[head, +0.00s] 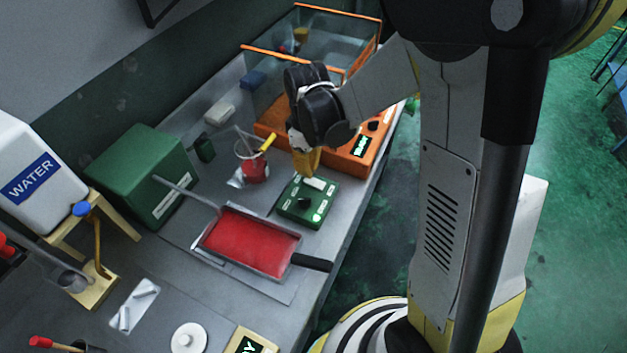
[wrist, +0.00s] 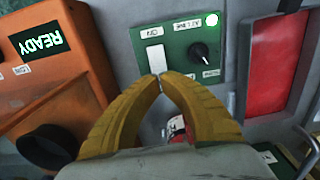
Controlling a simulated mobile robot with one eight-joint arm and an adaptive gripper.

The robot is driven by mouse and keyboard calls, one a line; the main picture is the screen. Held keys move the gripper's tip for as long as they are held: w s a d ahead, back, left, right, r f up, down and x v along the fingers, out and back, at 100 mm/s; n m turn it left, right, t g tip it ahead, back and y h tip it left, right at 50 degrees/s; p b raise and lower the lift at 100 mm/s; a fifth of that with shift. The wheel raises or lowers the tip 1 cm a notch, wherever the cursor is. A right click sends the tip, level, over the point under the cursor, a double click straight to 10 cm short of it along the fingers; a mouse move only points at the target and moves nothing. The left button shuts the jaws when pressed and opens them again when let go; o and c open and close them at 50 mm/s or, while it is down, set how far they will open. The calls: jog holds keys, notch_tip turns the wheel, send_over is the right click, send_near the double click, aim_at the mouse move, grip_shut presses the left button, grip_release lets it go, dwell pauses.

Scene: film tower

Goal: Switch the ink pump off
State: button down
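A green control box (head: 312,213) lies on the bench, and it also shows in the wrist view (wrist: 183,58). My gripper (head: 308,172) is above the far side of the box. In the wrist view its yellow fingertips (wrist: 160,77) are together and empty, at the near end of the white rocker. I cannot tell whether they touch it.
An orange machine (head: 376,152) with a READY display stands behind the box. A tray of red ink (head: 250,238) with a black handle (head: 312,262) lies in front.

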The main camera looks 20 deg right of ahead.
aim_at(309, 179)
jog(key=shift+f+b, duration=1.4)
jog(key=shift+f, duration=0.3)
dwell(0.6)
jog(key=shift+r, duration=0.1)
jog(key=shift+r+p, duration=2.5)
jog(key=shift+r, duration=0.95)
jog(key=shift+s+r, duration=0.1)
jog(key=shift+r, duration=0.25)
jog(key=s+d+r+m+t+b, duration=0.2)
jog(key=s+r+m+t+b, duration=0.1)
jog(key=s+r+m+t, duration=0.4)
jog(key=shift+s+r+m, duration=1)
jog(key=shift+s+r, duration=1)
jog(key=shift+s, duration=1)
